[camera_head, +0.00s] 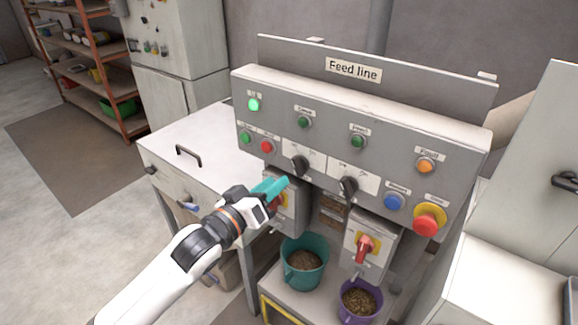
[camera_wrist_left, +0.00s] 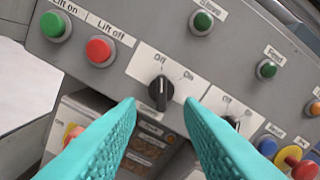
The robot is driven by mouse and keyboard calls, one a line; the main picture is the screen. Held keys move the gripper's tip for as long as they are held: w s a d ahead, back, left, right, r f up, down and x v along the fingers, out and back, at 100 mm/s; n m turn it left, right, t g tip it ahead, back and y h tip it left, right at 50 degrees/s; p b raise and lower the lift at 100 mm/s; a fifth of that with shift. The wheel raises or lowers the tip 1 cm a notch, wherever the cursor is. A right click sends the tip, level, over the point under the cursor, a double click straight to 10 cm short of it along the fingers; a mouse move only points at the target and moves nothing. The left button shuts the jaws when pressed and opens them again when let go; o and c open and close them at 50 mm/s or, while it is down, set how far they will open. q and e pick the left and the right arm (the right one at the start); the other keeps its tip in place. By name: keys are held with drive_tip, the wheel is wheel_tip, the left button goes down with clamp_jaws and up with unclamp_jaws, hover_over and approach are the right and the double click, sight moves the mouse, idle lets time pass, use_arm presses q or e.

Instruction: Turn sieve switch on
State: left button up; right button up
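The black sieve switch (camera_head: 300,165) is a rotary knob on the grey feed line panel (camera_head: 270,98), left of a similar knob. In the left wrist view the knob (camera_wrist_left: 161,93) shows clearly, its handle pointing up toward the "Off" mark, with "On" to the right. The green sieve lamp (camera_wrist_left: 203,22) above it looks unlit; it also shows in the head view (camera_head: 304,122). My left gripper (camera_head: 284,183) has teal fingers and is just below and in front of the knob. In its wrist view the fingers (camera_wrist_left: 160,104) are apart and empty, one each side below the knob. My right gripper is out of view.
The second black knob (camera_head: 348,188) is close on the right. A blue button (camera_head: 394,202) and red emergency button (camera_head: 426,222) lie farther right. Green and red lift buttons (camera_head: 266,146) are left of the knob. Below are isolator boxes (camera_head: 368,272) and a teal bucket (camera_head: 304,270).

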sight(295, 168)
use_arm(q)
drive_tip(key=p+x, duration=0.1)
drive_tip(key=x, duration=0.5)
drive_tip(key=shift+w+d, duration=0.2)
drive_tip(key=shift+d, duration=0.05)
clamp_jaws()
